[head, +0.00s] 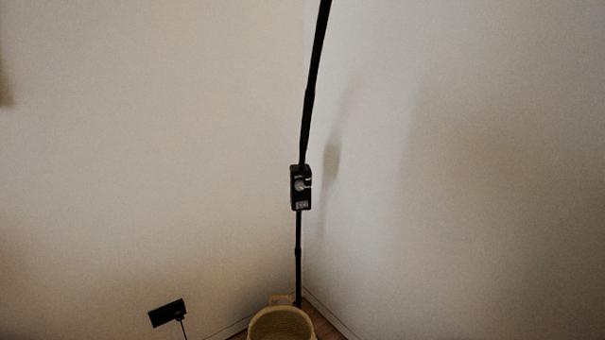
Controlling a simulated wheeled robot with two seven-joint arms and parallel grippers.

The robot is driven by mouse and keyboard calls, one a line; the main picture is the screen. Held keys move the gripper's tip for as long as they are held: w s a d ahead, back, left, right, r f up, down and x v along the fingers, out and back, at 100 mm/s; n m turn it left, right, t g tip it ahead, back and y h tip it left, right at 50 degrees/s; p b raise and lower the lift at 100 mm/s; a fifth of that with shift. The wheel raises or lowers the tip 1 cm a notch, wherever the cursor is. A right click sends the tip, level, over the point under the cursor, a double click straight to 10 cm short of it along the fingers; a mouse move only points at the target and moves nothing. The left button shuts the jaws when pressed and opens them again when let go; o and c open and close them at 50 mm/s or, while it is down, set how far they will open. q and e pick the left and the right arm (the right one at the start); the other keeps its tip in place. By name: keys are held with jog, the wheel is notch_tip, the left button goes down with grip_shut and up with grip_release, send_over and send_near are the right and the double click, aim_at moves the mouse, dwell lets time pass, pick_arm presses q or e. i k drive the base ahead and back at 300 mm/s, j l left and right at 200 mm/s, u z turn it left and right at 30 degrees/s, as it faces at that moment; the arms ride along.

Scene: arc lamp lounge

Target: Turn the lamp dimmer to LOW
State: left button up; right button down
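The lamp dimmer (301,187) is a small dark box on the black lamp pole (298,240), near the middle of the head view. A round light-grey knob (299,186) sits on its front, with small pale markings around the upper part and a pale label (302,205) below. The markings and the knob's setting are too small to read. The pole rises and curves up to the right out of the picture, so the lamp head is out of view. Neither of my grippers shows in this view.
A yellowish round container (282,322) stands at the bottom in front of the pole's foot. A black wall plate (167,313) with a cord is at the lower left. Two pale walls meet in a corner behind the pole. The space around the dimmer looks clear.

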aim_at(299, 184)
jog(key=i, duration=1.1)
jog(key=z, duration=0.4)
